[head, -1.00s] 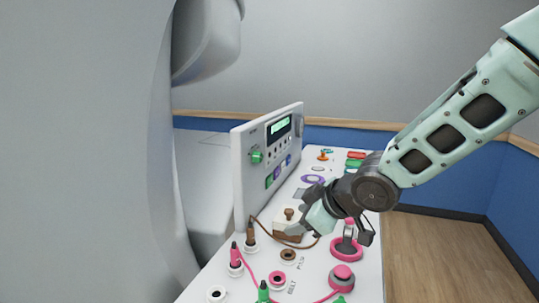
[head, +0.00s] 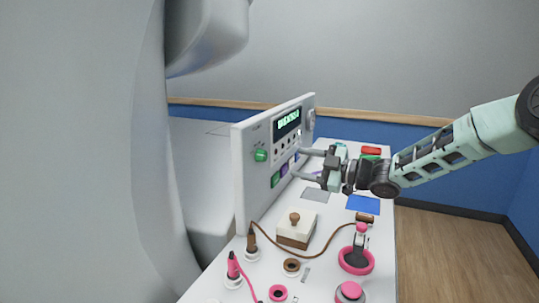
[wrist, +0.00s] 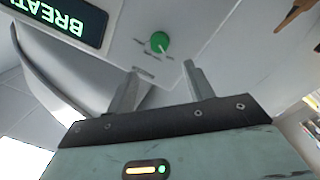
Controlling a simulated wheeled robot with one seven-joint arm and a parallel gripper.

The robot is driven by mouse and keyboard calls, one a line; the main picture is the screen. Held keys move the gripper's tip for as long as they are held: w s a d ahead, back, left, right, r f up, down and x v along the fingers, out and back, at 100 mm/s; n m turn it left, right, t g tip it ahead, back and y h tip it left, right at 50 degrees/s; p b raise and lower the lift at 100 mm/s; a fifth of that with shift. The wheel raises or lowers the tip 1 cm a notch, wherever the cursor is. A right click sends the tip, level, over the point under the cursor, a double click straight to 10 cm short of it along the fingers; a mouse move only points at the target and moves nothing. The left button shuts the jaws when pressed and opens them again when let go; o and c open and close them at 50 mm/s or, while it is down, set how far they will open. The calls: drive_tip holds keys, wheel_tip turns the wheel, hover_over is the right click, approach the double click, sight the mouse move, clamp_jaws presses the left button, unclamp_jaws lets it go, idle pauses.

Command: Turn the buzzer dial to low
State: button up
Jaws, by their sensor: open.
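A green dial (head: 261,155) sits on the upright white panel (head: 246,200), left of a lit display (head: 288,122). The wrist view shows the green dial (wrist: 160,41) with markings around it too small to read. My gripper (head: 298,164) reaches in from the right, its fingers pointing at the panel. In the wrist view my gripper (wrist: 160,82) has its two fingers apart and empty, with the dial beyond and roughly between their tips. The fingers do not appear to touch the dial. Whether this dial is the buzzer dial cannot be read.
Below my gripper, the white console top (head: 325,232) holds a box with a brown knob (head: 296,229), a blue pad (head: 363,204) and a pink ring device (head: 356,260). A brown cable crosses it. A large grey machine (head: 80,150) fills the left side.

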sight(265, 156)
drive_tip(key=p+x, duration=0.2)
drive_tip(key=x, duration=0.8)
drive_tip(key=shift+w+a, duration=0.2)
drive_tip(key=shift+a, duration=0.15)
drive_tip(key=c, duration=1)
